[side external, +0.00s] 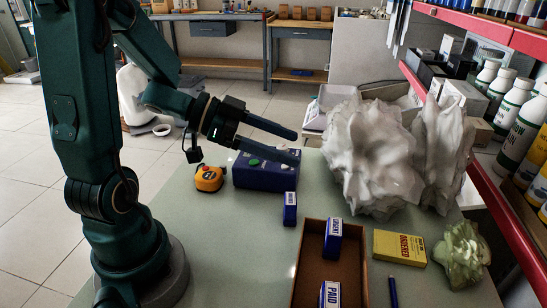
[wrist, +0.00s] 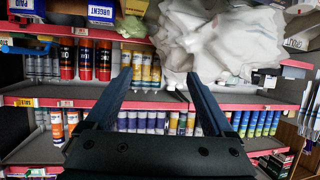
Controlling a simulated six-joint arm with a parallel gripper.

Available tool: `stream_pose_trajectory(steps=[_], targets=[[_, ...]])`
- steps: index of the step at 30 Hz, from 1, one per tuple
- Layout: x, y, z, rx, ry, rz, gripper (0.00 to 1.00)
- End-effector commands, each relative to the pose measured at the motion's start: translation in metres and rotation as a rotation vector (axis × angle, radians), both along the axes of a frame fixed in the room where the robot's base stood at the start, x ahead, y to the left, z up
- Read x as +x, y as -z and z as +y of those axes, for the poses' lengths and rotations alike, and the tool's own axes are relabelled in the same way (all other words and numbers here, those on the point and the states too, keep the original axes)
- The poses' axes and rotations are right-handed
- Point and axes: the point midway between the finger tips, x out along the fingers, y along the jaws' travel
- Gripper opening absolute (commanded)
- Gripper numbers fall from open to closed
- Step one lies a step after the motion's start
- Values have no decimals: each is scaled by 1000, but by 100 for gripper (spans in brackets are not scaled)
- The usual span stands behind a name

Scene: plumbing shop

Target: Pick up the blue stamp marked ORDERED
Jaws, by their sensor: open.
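A small blue stamp (side external: 290,209) stands upright on the green table in the side view; its label is too small to read. Two more blue stamps, marked URGENT (side external: 332,240) and PAID (side external: 329,295), stand in a brown tray (side external: 305,262). Both also show at the top left of the wrist view, URGENT (wrist: 101,12) and PAID (wrist: 22,5). My gripper (side external: 296,146) is open, with nothing between its fingers (wrist: 158,76). It is above the table, higher in the picture than the small blue stamp and apart from it.
A blue box with a green button (side external: 262,172) and an orange tape measure (side external: 209,178) stand left of the stamp. A large white rock (side external: 372,160) stands to the right. A yellow box (side external: 399,247), a greenish crystal (side external: 461,254) and a blue pen (side external: 393,291) lie near the tray.

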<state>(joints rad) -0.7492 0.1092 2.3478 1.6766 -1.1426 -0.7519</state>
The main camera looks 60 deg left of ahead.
Motion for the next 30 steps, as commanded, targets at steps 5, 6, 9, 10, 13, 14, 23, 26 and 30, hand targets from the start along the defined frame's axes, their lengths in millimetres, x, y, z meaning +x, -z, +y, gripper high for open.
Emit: stream_pose_trajectory(steps=[5, 6, 9, 10, 13, 14, 23, 26, 30], targets=[[0, 30, 0, -9, -5, 9, 88], [0, 37, 0, -11, -5, 10, 88], [0, 56, 0, -12, -7, 11, 88], [0, 63, 0, -13, -8, 13, 88], [0, 84, 1, -12, -9, 11, 88], [0, 89, 1, -11, -8, 9, 88], [1, 123, 1, 0, -6, 1, 88], [2, 126, -1, 1, -4, -1, 88], [11, 131, -7, 3, -1, -2, 88]])
